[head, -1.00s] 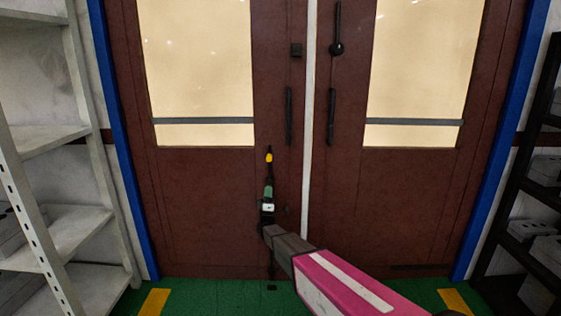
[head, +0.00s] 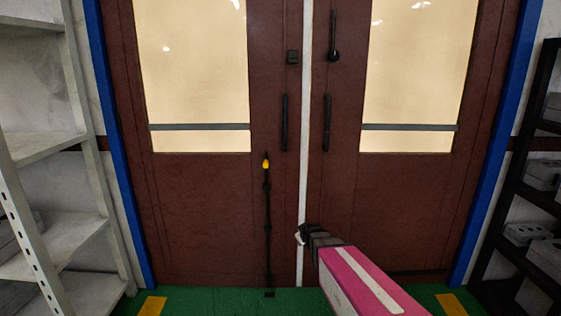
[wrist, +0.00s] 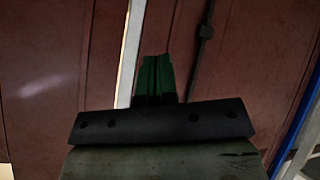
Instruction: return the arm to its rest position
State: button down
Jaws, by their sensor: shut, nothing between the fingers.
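My arm, with its pink and white link (head: 362,280), reaches in from the bottom right of the head view. Its dark end, with my gripper (head: 302,235), is low in front of the doors' central seam; the fingers are hard to make out there. In the wrist view my gripper's green fingers (wrist: 157,75) are together and empty, beyond a dark bracket (wrist: 162,122). No object is held.
Brown double doors (head: 205,215) stand shut ahead, with dark handles and a slim vertical rod (head: 267,225) with a yellow top (head: 265,164). A grey shelf (head: 50,245) is at left, a black shelf (head: 508,200) with grey boxes at right. The floor is green.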

jog(key=s+d+m+g, duration=0.3)
jog(key=s+d+g, duration=0.1)
jog(key=s, duration=0.7)
jog(key=s+d+m+g+h, duration=0.1)
jog(key=s+d+m+g, duration=0.2)
jog(key=s, duration=0.9)
jog(key=d+g, duration=0.1)
jog(key=g, duration=0.2)
jog(key=shift+s+d+f+m, duration=0.2)
jog(key=shift+d+f+m, duration=0.1)
jog(key=shift+d+f, duration=0.05)
